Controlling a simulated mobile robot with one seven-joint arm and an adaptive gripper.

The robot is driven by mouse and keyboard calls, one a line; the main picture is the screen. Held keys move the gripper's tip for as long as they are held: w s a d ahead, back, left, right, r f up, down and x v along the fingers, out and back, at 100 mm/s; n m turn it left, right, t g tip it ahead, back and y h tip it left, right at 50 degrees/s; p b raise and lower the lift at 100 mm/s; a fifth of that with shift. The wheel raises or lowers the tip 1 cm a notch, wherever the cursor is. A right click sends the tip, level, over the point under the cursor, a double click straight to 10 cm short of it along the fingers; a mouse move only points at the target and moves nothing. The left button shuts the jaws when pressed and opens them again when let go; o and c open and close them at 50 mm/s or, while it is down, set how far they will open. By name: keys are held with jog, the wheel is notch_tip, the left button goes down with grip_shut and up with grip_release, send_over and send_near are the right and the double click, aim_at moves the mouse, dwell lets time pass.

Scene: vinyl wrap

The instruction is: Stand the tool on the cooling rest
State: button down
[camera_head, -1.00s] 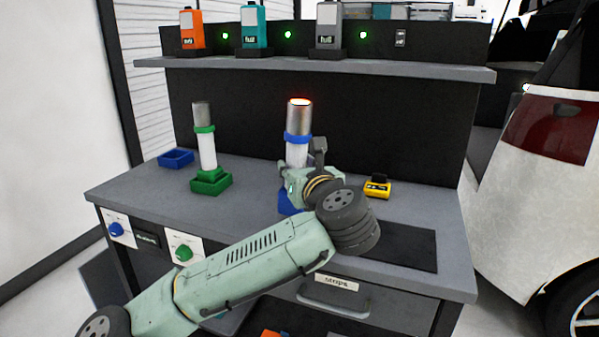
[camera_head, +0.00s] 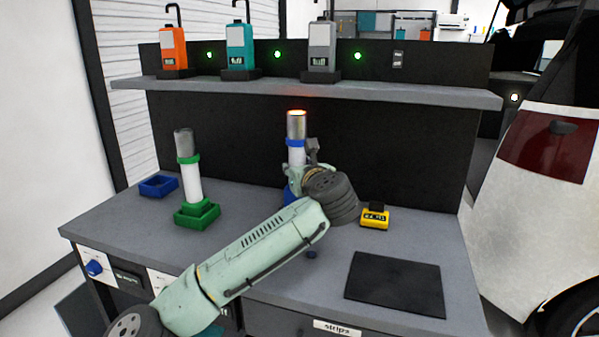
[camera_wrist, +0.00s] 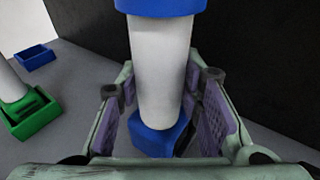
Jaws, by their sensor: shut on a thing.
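The tool (camera_head: 296,128) is an upright white cylinder with a blue collar, a blue foot and a metal nozzle that glows orange at its top. My gripper (camera_wrist: 161,92) is shut on its white body, below the blue collar. In the wrist view the blue foot (camera_wrist: 155,140) shows below, between the fingers. Whether it touches the bench is hidden in the head view by my arm. A blue square rest (camera_head: 158,186) stands empty at the bench's back left. A similar white tool with a green collar (camera_head: 189,178) stands in a green rest (camera_head: 197,215).
The grey bench (camera_head: 130,222) has free room at the left front. A yellow device (camera_head: 375,217) and a black mat (camera_head: 398,284) lie to the right. A shelf (camera_head: 430,93) with orange, teal and grey devices runs behind. A white car (camera_head: 550,150) stands at the right.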

aim_at(300, 163)
jog(key=w, duration=0.3)
jog(key=shift+w+d, duration=0.2)
jog(key=shift+w, duration=0.05)
jog(key=shift+w+f+p, duration=0.1)
jog(key=shift+f+p, duration=0.05)
jog(key=shift+p, duration=0.15)
jog(key=shift+f+p, duration=0.45)
jog(key=shift+f, duration=1.25)
jog(key=c, duration=1.1)
grip_release()
jog(key=shift+f, duration=0.1)
jog(key=b+v, duration=0.3)
jog(key=v, duration=0.9)
